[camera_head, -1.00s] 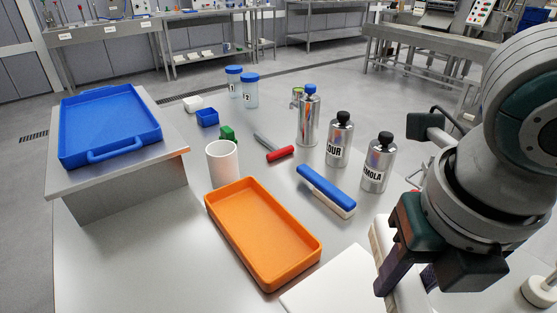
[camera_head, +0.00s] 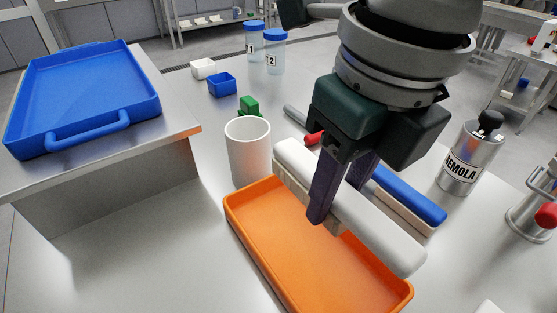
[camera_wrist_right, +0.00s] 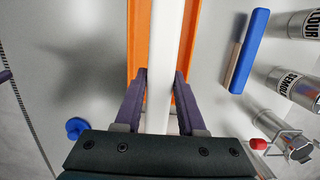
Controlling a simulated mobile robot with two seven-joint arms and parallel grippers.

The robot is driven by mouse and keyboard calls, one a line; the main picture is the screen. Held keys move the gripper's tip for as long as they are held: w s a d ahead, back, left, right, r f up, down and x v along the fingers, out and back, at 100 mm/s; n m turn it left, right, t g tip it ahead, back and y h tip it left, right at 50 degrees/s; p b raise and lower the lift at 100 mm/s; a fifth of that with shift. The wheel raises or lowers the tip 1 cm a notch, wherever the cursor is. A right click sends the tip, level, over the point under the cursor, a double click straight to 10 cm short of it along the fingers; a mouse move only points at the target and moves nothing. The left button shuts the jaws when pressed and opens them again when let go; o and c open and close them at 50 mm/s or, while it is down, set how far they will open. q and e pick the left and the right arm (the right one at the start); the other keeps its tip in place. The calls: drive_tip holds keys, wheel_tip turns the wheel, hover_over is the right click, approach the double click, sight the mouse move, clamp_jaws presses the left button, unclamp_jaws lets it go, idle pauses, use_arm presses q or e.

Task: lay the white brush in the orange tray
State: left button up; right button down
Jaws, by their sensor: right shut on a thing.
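The white brush (camera_head: 385,237) is a long white back with pale bristles below. My right gripper (camera_head: 335,205) is shut across its middle and points down. In the right wrist view the brush (camera_wrist_right: 166,50) runs between my two purple fingers (camera_wrist_right: 158,105). The orange tray (camera_head: 262,262) lies empty on the table beneath. The brush is held above it, lengthwise along it, covering its right side in the head view. The wrist view shows the tray rim (camera_wrist_right: 193,30) on both sides of the brush. My left gripper is not in view.
A white cup (camera_head: 248,155) stands at the tray's far left corner. A blue brush (camera_head: 412,197) lies just right of the white one. A SEMOLA bottle (camera_head: 468,160) stands farther right. A blue tray (camera_head: 80,95) sits on a raised steel stand at left.

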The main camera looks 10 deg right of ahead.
use_arm(q)
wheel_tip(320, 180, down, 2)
drive_tip(key=shift+b, duration=0.75)
use_arm(e)
hover_over(316, 267)
drive_tip(key=f, duration=0.7)
drive_tip(key=shift+s+d+f, duration=0.1)
drive_tip(key=shift+s+f, duration=0.2)
drive_tip(key=shift+f, duration=0.1)
use_arm(q)
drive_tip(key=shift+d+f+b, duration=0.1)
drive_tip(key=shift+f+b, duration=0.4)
drive_tip(key=shift+b, duration=0.05)
use_arm(e)
drive_tip(key=shift+f, duration=2.05)
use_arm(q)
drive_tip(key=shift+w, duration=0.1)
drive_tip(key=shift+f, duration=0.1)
use_arm(e)
drive_tip(key=shift+f, duration=0.15)
drive_tip(key=c, duration=0.5)
unclamp_jaws()
